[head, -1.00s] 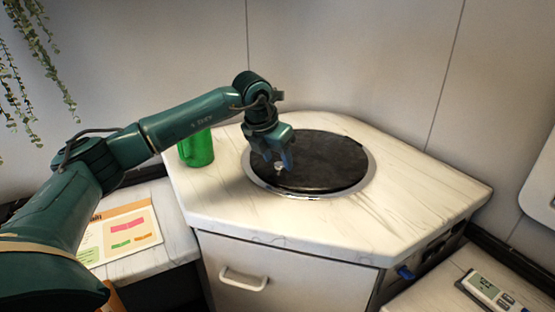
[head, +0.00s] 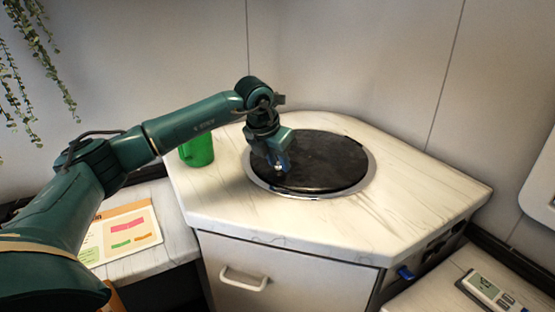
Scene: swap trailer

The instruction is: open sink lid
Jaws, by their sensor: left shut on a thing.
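The sink lid (head: 325,163) is a round black disc lying flat inside a silver ring (head: 320,193) in the white marbled countertop. My left gripper (head: 281,170) is at the near left part of the lid, pointing down. It is shut on a small part there that looks like the lid's handle, mostly hidden by the fingers. The lid shows no clear tilt. My right gripper is not in view.
A green mug (head: 198,150) stands on the counter behind my left forearm. A paper with coloured notes (head: 125,232) lies on the lower surface at left. A white drawer handle (head: 243,279) is below the counter. The countertop's right side (head: 425,195) is clear.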

